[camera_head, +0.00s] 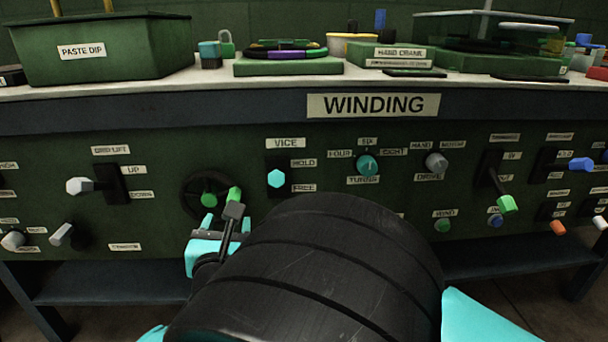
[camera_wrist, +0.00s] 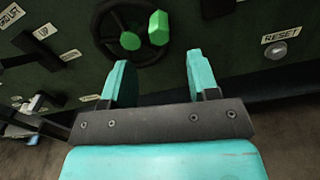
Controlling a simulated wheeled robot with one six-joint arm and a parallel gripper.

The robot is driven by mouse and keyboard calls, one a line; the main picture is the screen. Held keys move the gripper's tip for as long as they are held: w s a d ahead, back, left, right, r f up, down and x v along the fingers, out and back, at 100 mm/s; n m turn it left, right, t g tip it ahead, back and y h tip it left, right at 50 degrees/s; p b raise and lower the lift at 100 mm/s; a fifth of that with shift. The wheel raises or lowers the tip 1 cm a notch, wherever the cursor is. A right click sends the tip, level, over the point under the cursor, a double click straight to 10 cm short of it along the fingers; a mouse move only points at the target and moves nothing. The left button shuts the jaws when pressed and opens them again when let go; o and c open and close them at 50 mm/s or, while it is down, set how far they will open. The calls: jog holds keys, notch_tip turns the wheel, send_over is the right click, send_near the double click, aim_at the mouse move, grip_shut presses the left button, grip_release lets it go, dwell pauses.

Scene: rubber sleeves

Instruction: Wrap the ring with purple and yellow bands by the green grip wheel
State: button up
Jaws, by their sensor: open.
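The wheel (camera_head: 208,200) is black with a green hub, on the front panel left of the VICE switch. Its green grip (camera_head: 234,194) sticks out at its right side. In the wrist view the wheel (camera_wrist: 130,41) and the grip (camera_wrist: 158,28) lie just beyond my fingers. My gripper (camera_wrist: 157,72) is open and empty, with the grip ahead of the gap between its turquoise fingers, apart from them. A dark ring with a purple stretch (camera_head: 285,54) lies on a low green block on the bench; its right end looks green. I cannot make out yellow on it.
The VICE switch (camera_head: 276,178), a TURNS knob (camera_head: 367,165) and a green-tipped lever (camera_head: 507,204) are on the panel. A PASTE DIP tank (camera_head: 100,62) stands on the bench at left. My dark arm covers the lower middle. A RESET button (camera_wrist: 279,51) is right of my fingers.

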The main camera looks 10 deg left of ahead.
aim_at(209, 202)
jog(key=b+x, duration=0.1)
jog(key=x, duration=0.6)
jog(key=shift+w+b, duration=0.3)
jog(key=shift+w, duration=0.05)
grip_shut()
jog(key=shift+a, duration=0.1)
